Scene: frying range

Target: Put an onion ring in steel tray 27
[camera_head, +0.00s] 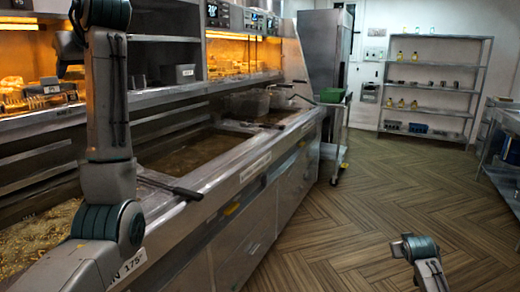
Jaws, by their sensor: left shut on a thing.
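My left arm rises at the left of the head view, and its gripper (68,52) is small and dark beside the upper arm link, in front of the lit warming shelf. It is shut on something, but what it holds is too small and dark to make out. Golden fried food (12,83) lies under the lamps at the far left; I cannot tell whether it includes onion rings. A steel tray (50,88) with food stands on the shelf to its right. No tray number is readable. My right arm shows at the lower right; its gripper is out of view.
Fryer vats (190,152) run along the counter, with a long black handle (172,186) across the front edge. Fryer baskets (248,103) stand farther along. A trolley (336,130) is at the counter's end. A rack (430,85) stands at the back. The wooden floor is clear.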

